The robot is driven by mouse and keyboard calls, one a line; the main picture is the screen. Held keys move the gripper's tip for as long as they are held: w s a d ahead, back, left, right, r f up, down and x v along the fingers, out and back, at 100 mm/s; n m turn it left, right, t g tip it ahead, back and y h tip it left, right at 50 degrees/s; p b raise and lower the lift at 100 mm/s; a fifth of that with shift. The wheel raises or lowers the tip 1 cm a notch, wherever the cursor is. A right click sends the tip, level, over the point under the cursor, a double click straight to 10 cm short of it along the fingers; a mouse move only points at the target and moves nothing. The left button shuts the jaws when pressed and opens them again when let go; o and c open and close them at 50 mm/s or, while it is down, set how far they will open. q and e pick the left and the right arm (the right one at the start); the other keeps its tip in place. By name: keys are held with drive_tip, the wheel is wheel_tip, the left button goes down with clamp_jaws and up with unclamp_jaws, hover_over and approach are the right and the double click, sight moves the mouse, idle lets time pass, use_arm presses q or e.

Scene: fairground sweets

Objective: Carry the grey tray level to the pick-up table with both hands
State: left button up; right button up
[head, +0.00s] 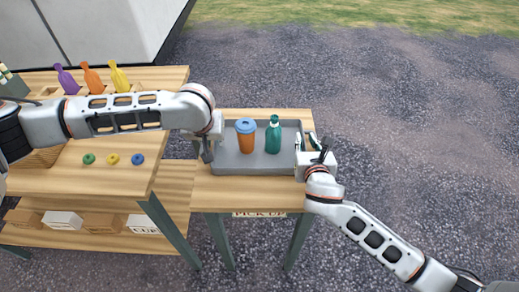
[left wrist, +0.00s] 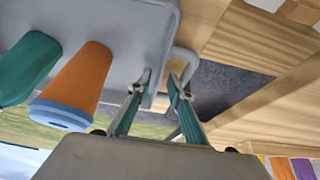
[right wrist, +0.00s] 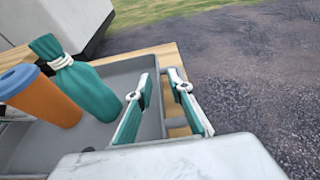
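The grey tray (head: 228,167) rests flat on the small wooden pick-up table (head: 245,194), with its sign on the front. An orange cup with a blue lid (head: 246,140) and a green bottle-shaped item (head: 273,138) stand upright in it. My left gripper (head: 208,152) is at the tray's left end. In the left wrist view its fingers (left wrist: 160,86) are apart beside the tray's handle (left wrist: 187,57). My right gripper (head: 309,143) is at the right end. In the right wrist view its fingers (right wrist: 163,82) are apart near the other handle (right wrist: 174,124), partly hidden by a finger.
A larger wooden stall (head: 110,178) stands to the left, with purple, orange and yellow bottles (head: 92,78) and three small coloured rings (head: 112,159) on top. Boxes (head: 100,222) sit on its lower shelf. Open gravel (head: 420,130) lies to the right.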

use_arm(q)
drive_tip(key=shift+r, duration=0.1)
idle(0.3)
drive_tip(key=shift+s+r, duration=0.1)
drive_tip(key=shift+r, duration=0.15)
drive_tip(key=v, duration=1.1)
use_arm(e)
drive_tip(key=v, duration=1.2)
drive_tip(key=shift+a, duration=0.1)
use_arm(q)
drive_tip(key=shift+s, duration=0.2)
use_arm(e)
drive_tip(key=shift+s, duration=0.15)
